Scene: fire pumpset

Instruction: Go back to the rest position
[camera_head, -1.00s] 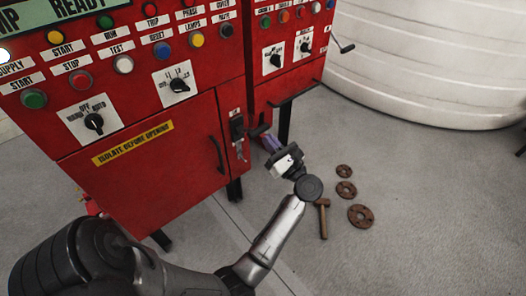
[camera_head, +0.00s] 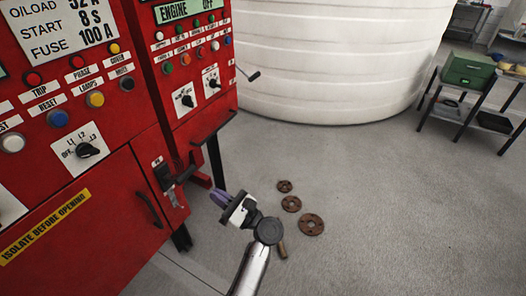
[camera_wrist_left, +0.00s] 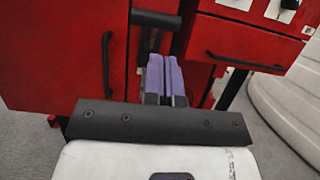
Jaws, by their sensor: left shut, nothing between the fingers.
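My left gripper (camera_head: 219,198) is in the lower middle of the head view, in front of the red control cabinet (camera_head: 100,215). Its purple fingers are shut together with nothing between them. They also show in the left wrist view (camera_wrist_left: 165,80), pointing towards the cabinet near a dark handle (camera_wrist_left: 155,19). In the head view the fingertips are close to a dark handle lever (camera_head: 185,172) on the cabinet's edge; I cannot tell whether they touch. My right gripper is not in view.
A second red panel (camera_head: 195,60) stands beyond the first. A large white tank (camera_head: 330,60) is behind. Three rusty flanges (camera_head: 290,204) lie on the grey floor, with a wooden handle (camera_head: 282,250) partly hidden by my arm. A shelf (camera_head: 455,112) with a green box (camera_head: 468,70) stands right.

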